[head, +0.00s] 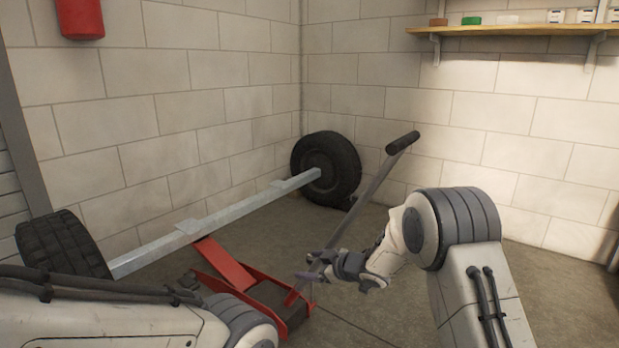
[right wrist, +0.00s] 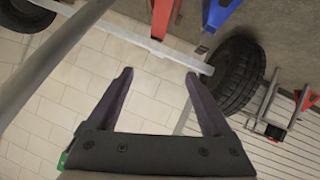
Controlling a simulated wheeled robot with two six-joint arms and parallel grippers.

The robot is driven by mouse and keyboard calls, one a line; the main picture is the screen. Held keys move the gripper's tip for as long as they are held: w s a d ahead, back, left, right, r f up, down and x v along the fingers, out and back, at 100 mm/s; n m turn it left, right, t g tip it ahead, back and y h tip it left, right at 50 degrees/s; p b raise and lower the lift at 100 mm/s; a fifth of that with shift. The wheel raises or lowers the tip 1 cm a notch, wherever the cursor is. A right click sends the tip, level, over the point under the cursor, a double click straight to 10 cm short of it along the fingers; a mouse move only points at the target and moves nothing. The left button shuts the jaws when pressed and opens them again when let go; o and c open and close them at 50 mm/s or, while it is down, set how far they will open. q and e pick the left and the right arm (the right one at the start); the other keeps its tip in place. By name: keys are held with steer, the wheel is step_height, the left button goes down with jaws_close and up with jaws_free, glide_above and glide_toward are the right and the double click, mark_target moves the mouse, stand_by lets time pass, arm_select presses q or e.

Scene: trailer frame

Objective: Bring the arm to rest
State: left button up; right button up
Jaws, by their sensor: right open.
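My right gripper (head: 338,280) is in front of the lower part of the jack handle in the head view. In the right wrist view its jaws (right wrist: 158,78) are spread, with nothing between them. The grey jack handle (head: 370,188) slants up to a dark grip, and a grey bar, likely this handle, passes outside the jaws in the right wrist view (right wrist: 45,62). The red floor jack (head: 225,264) sits low on the floor by the axle beam. My left arm crosses the lower left; I cannot make out its gripper.
The grey axle beam (head: 215,222) runs between a far tyre (head: 327,168) and a near tyre (head: 60,246). A wooden shelf (head: 510,30) hangs on the block wall. A red canister (head: 80,18) is at upper left. Floor at the right is bare.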

steer(key=s+r+m+h+p, duration=0.2)
steer(key=s+r+h, duration=0.1)
steer(key=s+r, duration=0.4)
steer(key=s+d+r+m+g+h+p, duration=0.1)
steer(key=s+r+g+p, duration=0.15)
steer(key=s, duration=1.05)
steer(key=s+d+r+m+g+h+p, duration=0.15)
steer(key=s+g, duration=0.25)
steer(key=s, duration=0.9)
steer(key=s+d+r+m+g+h+p, duration=0.1)
steer(key=s+d+r+g+h+p, duration=0.15)
steer(key=s, duration=1.05)
arm_select(q)
step_height(320, 180, up, 46)
steer(key=p, duration=3.7)
steer(key=shift+r, duration=0.2)
arm_select(e)
step_height(320, 180, up, 38)
steer(key=shift+w+a+y, duration=0.15)
steer(key=shift+a+y, duration=0.2)
steer(key=shift+y, duration=0.05)
steer(key=shift+f, duration=0.15)
